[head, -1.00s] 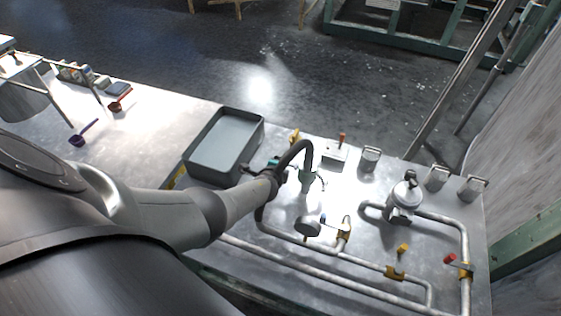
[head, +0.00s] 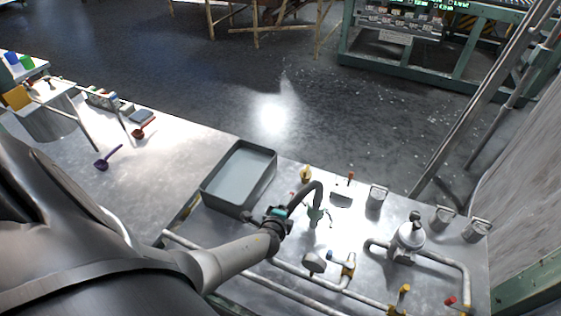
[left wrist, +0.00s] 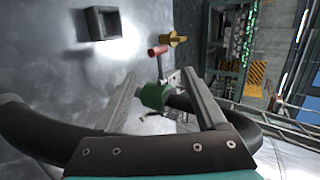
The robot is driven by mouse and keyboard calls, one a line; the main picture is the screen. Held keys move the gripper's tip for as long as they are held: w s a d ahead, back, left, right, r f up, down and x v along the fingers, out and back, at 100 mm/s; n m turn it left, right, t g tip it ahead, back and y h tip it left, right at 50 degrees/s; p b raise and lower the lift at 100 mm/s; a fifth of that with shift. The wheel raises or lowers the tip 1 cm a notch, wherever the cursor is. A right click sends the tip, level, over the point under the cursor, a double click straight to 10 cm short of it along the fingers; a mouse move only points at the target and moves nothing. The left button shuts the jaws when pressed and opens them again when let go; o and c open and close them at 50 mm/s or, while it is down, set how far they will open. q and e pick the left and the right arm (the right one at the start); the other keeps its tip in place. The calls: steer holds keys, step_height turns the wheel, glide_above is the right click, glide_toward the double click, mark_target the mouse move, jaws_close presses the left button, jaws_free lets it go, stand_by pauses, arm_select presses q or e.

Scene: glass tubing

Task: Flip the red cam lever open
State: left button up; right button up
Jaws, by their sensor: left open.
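In the head view a small red-topped lever or handle (head: 351,177) stands upright near a grey box on the bench, and a second red handle (head: 450,301) sits on the pipes at lower right. The left wrist view shows a red handle (left wrist: 157,50) on a thin stem beyond my fingers; I cannot tell for certain which of the two it is. My left gripper (left wrist: 165,98) is open, its fingers on either side of a green fitting (left wrist: 153,96), which appears to be on the black hose (head: 313,186). Contact is unclear. My right gripper is out of view.
A grey tray (head: 240,176) stands left of the hose. A pump-like canister (head: 411,236), pipes (head: 465,278), a gauge (head: 313,262) and yellow handles (head: 402,292) crowd the right of the bench. A purple scoop (head: 107,160) lies at left, with free bench around it.

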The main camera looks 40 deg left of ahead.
arm_select(q)
steer(key=p+v, duration=0.2)
steer(key=v, duration=0.4)
steer(key=shift+s+p, duration=0.2)
steer(key=shift+p, duration=0.1)
steer(key=shift+r, duration=0.25)
